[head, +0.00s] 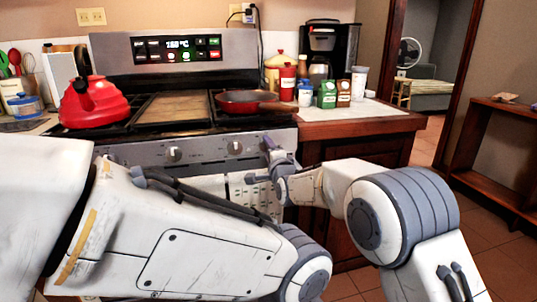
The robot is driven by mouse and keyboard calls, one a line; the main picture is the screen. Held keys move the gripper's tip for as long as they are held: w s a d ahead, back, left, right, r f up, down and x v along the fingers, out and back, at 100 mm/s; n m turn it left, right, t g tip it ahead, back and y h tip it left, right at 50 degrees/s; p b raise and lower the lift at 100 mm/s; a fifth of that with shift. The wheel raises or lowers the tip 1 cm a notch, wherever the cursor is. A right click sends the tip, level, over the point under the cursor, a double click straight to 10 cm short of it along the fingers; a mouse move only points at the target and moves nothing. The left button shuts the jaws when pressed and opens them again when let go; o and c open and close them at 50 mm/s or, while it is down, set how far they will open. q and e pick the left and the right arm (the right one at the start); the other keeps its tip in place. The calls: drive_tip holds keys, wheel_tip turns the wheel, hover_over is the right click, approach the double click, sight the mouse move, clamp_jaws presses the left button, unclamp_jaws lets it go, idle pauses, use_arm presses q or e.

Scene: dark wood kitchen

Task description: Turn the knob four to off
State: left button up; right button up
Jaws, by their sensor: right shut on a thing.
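The stove front panel (205,157) carries a row of knobs. Two grey knobs show clearly, one left of centre (173,154) and one further right (235,147). My right gripper (268,144) is at the right end of this panel, its fingers shut on a knob there. That knob is hidden by the fingers, so its angle cannot be read. My left arm crosses the lower left of the view and covers the left part of the panel. My left gripper is not visible.
A red kettle (92,103) and a red pan (246,102) stand on the stovetop. A coffee maker (330,50) and several jars stand on the counter (352,119) at right. My arms fill the space before the stove. Floor (490,240) is open at right.

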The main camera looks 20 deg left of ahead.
drive_tip(key=shift+d+m, duration=0.1)
drive_tip(key=shift+m, duration=0.4)
drive_tip(key=shift+r, duration=0.1)
drive_tip(key=o, duration=1.4)
drive_tip(key=shift+c, duration=0.2)
drive_tip(key=v, duration=1)
drive_tip(key=shift+s+d, duration=0.1)
drive_tip(key=shift+d, duration=0.1)
